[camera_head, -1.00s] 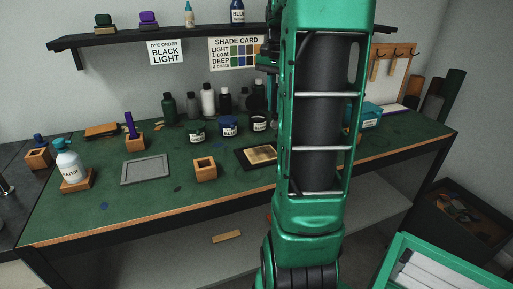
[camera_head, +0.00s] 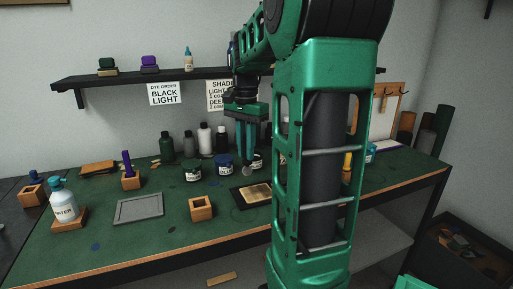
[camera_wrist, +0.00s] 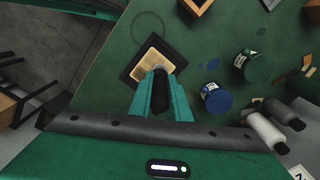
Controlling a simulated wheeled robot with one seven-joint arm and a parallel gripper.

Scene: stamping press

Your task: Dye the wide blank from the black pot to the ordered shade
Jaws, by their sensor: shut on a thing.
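My gripper (camera_head: 246,150) is shut on a dark-handled dauber (camera_wrist: 161,92) with a rounded pale grey tip, pointing down above the bench. In the head view the tip hangs just in front of the black pot (camera_head: 258,162), which the gripper partly hides; I cannot tell whether they touch. The tan wide blank (camera_head: 257,192) lies flat on a dark tray (camera_head: 237,199) in front of the pots. In the wrist view the blank (camera_wrist: 152,53) is just beyond the dauber tip. The order card (camera_head: 166,93) reads black, light. The shade card (camera_head: 219,95) is partly hidden.
The blue pot (camera_head: 225,163) and green pot (camera_head: 193,171) stand left of the black pot, with several bottles behind. An empty wooden holder (camera_head: 201,208), a grey tray (camera_head: 139,207), a purple dauber (camera_head: 127,163) in its holder and a water bottle (camera_head: 62,203) stand farther left.

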